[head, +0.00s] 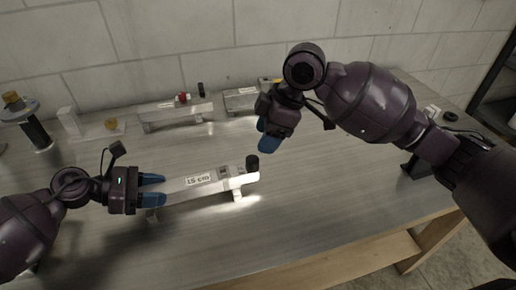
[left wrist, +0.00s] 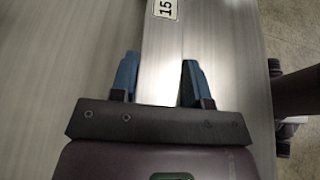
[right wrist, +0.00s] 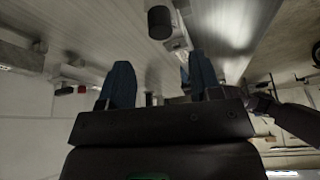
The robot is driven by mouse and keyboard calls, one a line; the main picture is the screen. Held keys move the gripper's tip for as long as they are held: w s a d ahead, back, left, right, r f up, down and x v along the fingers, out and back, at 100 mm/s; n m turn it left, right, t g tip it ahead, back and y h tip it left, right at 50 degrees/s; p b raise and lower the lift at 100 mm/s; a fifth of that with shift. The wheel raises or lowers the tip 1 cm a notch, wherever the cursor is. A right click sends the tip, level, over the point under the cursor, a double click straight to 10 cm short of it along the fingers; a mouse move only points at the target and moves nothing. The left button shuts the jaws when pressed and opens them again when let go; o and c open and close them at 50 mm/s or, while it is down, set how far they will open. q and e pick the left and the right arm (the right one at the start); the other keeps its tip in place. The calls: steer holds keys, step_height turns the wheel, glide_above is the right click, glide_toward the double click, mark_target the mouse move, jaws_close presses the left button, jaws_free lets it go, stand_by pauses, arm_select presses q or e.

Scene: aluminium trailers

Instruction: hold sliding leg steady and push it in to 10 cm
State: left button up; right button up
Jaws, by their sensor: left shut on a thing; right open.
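The sliding leg unit is a pale aluminium bar (head: 197,187) with a label that appears to read "15 cm", lying on short feet on the table. A dark round knob (head: 252,163) sits at its right end, beside a small grey block. My left gripper (head: 152,190) has its blue fingers on either side of the bar's left end. The left wrist view shows the bar (left wrist: 161,60) between those fingers. My right gripper (head: 268,138) is open and empty, above and just right of the knob. The knob also shows in the right wrist view (right wrist: 160,22).
Behind stand a similar bar with a red knob (head: 172,111) and another bar (head: 240,100) with a yellow part. A dark post with a round top (head: 35,130) and a white stand (head: 69,122) are at the back left. The front of the table (head: 300,220) is clear.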

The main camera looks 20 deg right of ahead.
steer(key=shift+v, duration=1.9)
steer(key=shift+c, duration=0.4)
